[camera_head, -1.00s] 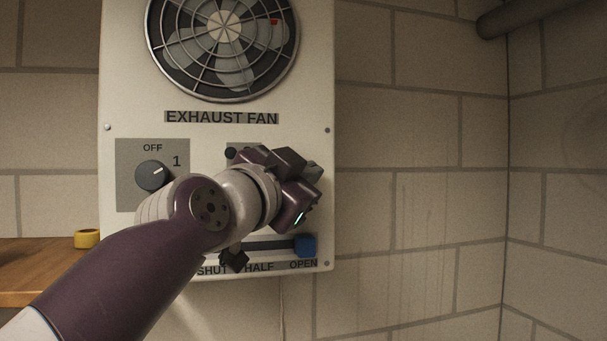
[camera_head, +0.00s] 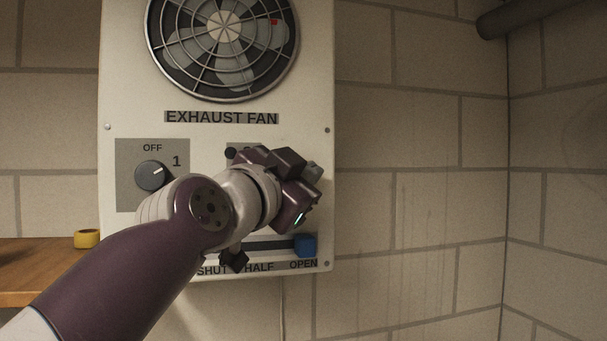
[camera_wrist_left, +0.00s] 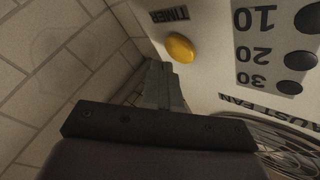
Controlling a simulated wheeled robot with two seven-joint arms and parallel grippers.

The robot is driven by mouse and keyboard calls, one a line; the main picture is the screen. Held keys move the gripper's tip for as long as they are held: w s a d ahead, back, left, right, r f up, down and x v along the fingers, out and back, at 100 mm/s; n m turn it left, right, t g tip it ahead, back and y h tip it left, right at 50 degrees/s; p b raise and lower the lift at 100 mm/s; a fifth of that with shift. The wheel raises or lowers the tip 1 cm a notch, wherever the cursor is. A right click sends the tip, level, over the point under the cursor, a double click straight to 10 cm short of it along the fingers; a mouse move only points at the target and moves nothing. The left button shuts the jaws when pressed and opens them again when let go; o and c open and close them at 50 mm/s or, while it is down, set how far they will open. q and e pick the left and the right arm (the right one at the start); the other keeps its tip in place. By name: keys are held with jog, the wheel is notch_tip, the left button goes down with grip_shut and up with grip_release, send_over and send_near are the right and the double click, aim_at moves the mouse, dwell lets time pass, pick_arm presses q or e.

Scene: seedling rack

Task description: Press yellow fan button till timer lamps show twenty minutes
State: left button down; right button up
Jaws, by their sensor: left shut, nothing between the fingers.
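The yellow button (camera_wrist_left: 180,48) shows beside the word TIMER in the left wrist view, where the panel appears upside down. The lamps marked 10 (camera_wrist_left: 307,21), 20 (camera_wrist_left: 301,60) and 30 (camera_wrist_left: 289,88) all look dark. My left gripper (camera_wrist_left: 158,74) is shut and empty. Its fingertips appear just beside and below the button in that view, with a small gap in the picture; I cannot tell their depth from the panel. In the head view my left gripper (camera_head: 297,180) covers the button and most of the lamp plate. My right gripper is in neither view.
The exhaust fan panel (camera_head: 118,90) hangs on a block wall. A dial (camera_head: 150,175) is left of my wrist, its mark pointing up and right. A blue slider handle (camera_head: 305,245) stands above OPEN. A wooden shelf (camera_head: 25,268) holds a yellow ring (camera_head: 87,238) at left.

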pick_arm(q)
jog(key=shift+w, duration=0.1)
jog(key=shift+w+a, duration=0.15)
jog(key=shift+w, duration=0.2)
jog(key=shift+w+a+b, duration=0.15)
jog(key=shift+w+b, duration=0.2)
jog(key=shift+w, duration=0.05)
dwell(0.9)
jog(key=shift+s, duration=0.15)
jog(key=shift+s+d, duration=0.25)
jog(key=shift+s, duration=0.4)
